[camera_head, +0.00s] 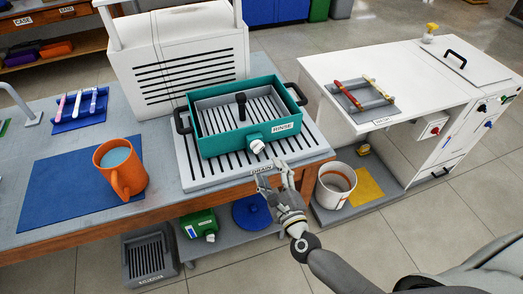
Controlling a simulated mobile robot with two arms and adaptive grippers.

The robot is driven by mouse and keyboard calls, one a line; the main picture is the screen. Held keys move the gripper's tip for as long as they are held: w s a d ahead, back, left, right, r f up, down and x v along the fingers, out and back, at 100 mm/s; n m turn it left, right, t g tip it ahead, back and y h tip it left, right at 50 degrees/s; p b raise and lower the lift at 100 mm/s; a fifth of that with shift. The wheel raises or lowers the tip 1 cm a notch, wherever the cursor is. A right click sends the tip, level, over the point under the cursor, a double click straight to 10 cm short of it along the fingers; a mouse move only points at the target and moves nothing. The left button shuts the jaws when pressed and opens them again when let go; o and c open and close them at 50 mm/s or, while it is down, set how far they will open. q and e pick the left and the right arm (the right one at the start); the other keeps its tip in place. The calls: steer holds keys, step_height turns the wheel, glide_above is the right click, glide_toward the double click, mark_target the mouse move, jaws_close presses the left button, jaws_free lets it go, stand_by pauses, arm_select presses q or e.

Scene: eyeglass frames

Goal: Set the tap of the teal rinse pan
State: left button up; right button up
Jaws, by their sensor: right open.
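The teal rinse pan (222,143) sits on the slatted grey drain board at the table's right end. It has black side handles, a "RINSE" label and a slatted insert with a black upright knob. Its white tap (257,146) sticks out of the front wall, left of the label. My right gripper (272,172) is open and empty, just below and in front of the tap, over the board's front edge. I cannot tell whether its fingertips touch anything. My left gripper is not in view.
An orange mug (119,168) with bluish liquid stands on a blue mat (60,190) at left. A white bucket (334,186) stands low, right of my gripper. A white cabinet (400,75) is at right. A green box (199,224) sits on the lower shelf.

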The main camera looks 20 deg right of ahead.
mark_target(260, 150)
steer(key=w, duration=0.9)
steer(key=shift+a+p, duration=0.25)
steer(key=shift+p, duration=0.1)
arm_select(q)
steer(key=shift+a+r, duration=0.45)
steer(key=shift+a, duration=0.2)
arm_select(e)
steer(key=shift+s, duration=0.1)
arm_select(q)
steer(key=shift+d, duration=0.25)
arm_select(e)
steer(key=c, duration=1)
